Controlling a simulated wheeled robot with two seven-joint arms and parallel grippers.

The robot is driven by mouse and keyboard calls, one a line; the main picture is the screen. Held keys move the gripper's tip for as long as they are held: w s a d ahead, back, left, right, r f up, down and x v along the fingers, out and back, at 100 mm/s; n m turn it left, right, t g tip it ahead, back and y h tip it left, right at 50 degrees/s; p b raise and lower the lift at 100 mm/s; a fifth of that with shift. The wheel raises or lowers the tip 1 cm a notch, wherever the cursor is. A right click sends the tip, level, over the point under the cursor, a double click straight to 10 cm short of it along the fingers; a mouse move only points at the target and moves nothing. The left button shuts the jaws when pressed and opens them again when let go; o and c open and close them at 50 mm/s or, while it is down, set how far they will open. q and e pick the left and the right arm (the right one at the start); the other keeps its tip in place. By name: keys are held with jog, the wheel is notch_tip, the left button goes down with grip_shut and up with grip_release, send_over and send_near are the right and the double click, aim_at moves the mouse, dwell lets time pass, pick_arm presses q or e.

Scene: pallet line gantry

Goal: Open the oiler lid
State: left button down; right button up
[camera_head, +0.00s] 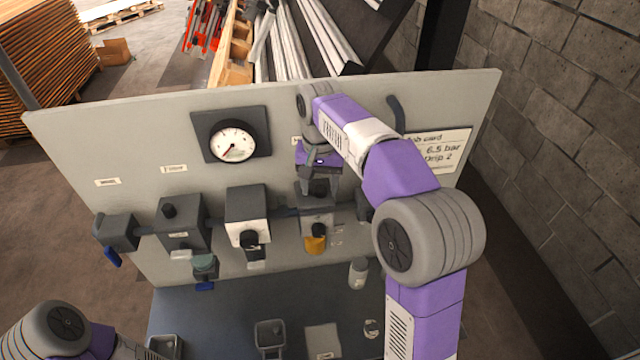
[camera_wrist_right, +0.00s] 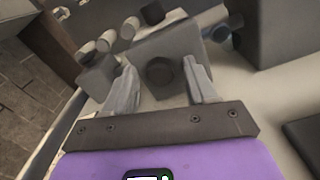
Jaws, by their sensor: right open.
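The oiler is a grey block (camera_head: 318,222) on the upright panel, with an amber bowl (camera_head: 315,244) below it. It also shows in the right wrist view (camera_wrist_right: 142,52). A dark round cap (camera_wrist_right: 160,71), which seems to be its lid, is on the block's top and looks closed. My right gripper (camera_head: 320,190) is open, just above the oiler. In the right wrist view its fingers (camera_wrist_right: 161,88) stand either side of the cap, with gaps; contact does not show. My left arm shows at the bottom left, but its gripper is out of frame.
A pressure gauge (camera_head: 233,141) sits up and left on the panel (camera_head: 280,105). Other grey units (camera_head: 181,226) and a black-knobbed regulator (camera_head: 247,208) line up left of the oiler. A small container (camera_head: 358,273) and a grey bin (camera_head: 270,335) stand on the shelf below.

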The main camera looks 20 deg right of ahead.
grip_shut()
jog(key=s+d+p, duration=0.1)
jog(key=s+d, duration=0.1)
jog(key=d, duration=0.6)
jog(key=shift+d, duration=0.15)
grip_release()
jog(key=shift+r, duration=0.1)
